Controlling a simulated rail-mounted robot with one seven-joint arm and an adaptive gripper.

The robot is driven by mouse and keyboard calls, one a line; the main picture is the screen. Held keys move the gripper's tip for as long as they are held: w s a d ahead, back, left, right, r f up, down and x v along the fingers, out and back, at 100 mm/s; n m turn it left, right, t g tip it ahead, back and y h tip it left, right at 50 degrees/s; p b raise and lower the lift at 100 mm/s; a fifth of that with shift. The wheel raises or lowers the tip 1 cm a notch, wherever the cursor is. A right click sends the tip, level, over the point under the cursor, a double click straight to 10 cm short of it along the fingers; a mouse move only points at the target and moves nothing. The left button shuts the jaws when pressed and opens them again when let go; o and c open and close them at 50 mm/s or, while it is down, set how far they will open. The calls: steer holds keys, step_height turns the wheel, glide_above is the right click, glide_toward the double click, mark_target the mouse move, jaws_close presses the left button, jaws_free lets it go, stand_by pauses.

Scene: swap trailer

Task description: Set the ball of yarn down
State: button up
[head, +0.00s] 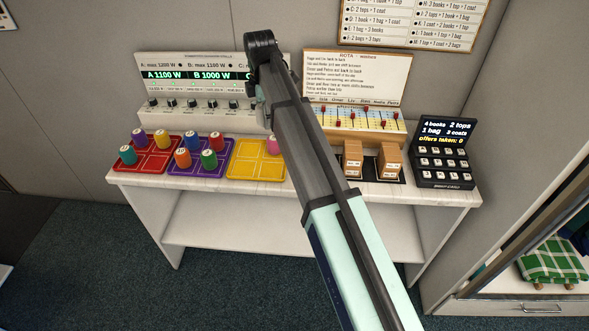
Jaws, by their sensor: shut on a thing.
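No ball of yarn can be made out in the head view. My arm crosses the middle of the picture from the lower right up to a dark joint at the top, and a pale link hangs down behind it. My gripper does not show; the arm covers the part of the counter behind it. The white counter (130,184) stands against the wall. On it are a red tray (158,164), a purple tray (176,170) and a yellow tray (241,173).
Several coloured spools stand on the trays, including a pink one (272,145). Behind are a knob panel (168,112) and a slider board (372,118). Small boxes (390,160) and a black keypad (447,165) stand at right. A cabinet with a green checked cushion (553,262) is lower right.

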mark_target(271, 170)
steer(key=f+p, duration=0.1)
steer(key=f, duration=0.5)
steer(key=f+p, duration=0.2)
steer(key=f, duration=0.5)
steer(key=f+p, duration=0.1)
steer(key=f, duration=0.6)
steer(key=shift+s+d+p, duration=0.1)
steer(key=shift+d+p, duration=0.15)
steer(key=shift+p, duration=0.1)
steer(key=shift+f, duration=0.1)
steer(key=shift+f, duration=0.1)
steer(key=o, duration=1.2)
steer(key=shift+c, duration=0.2)
step_height(271, 170, up, 12)
steer(key=b, duration=0.3)
steer(key=shift+b, duration=0.3)
